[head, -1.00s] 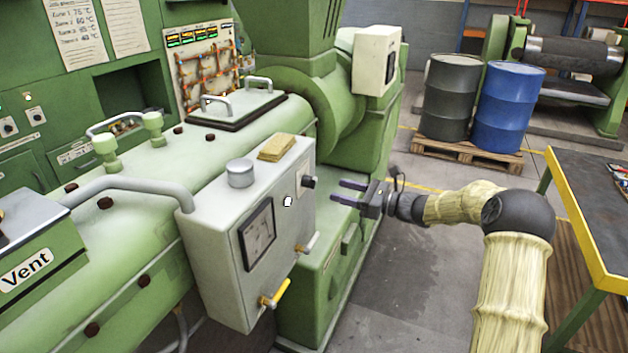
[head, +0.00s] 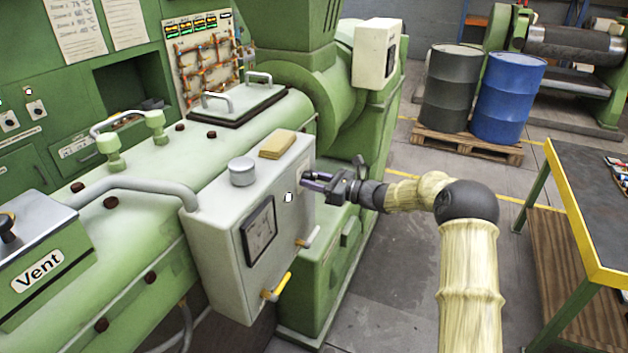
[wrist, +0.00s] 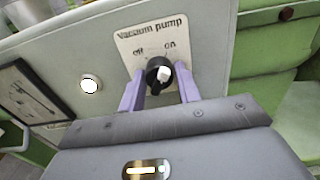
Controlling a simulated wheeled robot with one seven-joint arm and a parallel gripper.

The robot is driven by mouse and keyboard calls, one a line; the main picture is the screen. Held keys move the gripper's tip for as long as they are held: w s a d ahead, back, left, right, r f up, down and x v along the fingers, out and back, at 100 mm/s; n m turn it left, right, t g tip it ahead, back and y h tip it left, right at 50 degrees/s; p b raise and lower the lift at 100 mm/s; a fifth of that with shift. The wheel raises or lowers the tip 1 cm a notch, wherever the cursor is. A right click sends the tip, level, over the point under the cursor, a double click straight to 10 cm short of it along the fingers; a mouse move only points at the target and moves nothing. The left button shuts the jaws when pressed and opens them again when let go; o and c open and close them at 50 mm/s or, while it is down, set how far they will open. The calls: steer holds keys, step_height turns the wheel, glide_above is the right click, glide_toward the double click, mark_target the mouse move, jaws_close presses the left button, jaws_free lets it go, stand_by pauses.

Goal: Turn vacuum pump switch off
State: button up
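The vacuum pump switch (wrist: 156,74) is a black round knob with a white mark on its right half. It sits on a pale label plate (wrist: 150,40) reading "Vacuum pump", with "off" at left and "on" at right. The mark's exact direction is hard to read. My gripper (head: 310,181) reaches the right side of the grey control box (head: 212,232). In the wrist view my gripper (wrist: 160,86) is open, with one purple finger on each side of the knob. Contact with the knob cannot be told. In the head view the fingers largely hide the switch.
A white round button (wrist: 90,84) and a dial gauge (head: 259,232) are on the same panel. A yellow-handled valve (head: 278,288) sticks out below. The green machine (head: 345,130) stands behind. A workbench (head: 590,200) is at right, with clear floor between.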

steer(key=c, duration=0.5)
steer(key=shift+f+n+b, duration=0.15)
steer(key=shift+n+b, duration=0.25)
steer(key=shift+b, duration=0.5)
steer(key=shift+f+n+b, duration=0.15)
steer(key=shift+n+b, duration=0.25)
steer(key=shift+b, duration=0.6)
steer(key=n+b, duration=0.3)
steer(key=b, duration=0.2)
steer(key=shift+f, duration=0.1)
steer(key=n+b, duration=0.6)
steer(key=b, duration=0.4)
steer(key=shift+w, duration=0.1)
steer(key=n+b, duration=0.1)
steer(key=b, duration=0.1)
steer(key=n+b, duration=0.2)
steer(key=shift+r, duration=0.3)
steer(key=shift+o, duration=0.2)
steer(key=shift+r+n, duration=0.1)
steer(key=shift+n, duration=0.2)
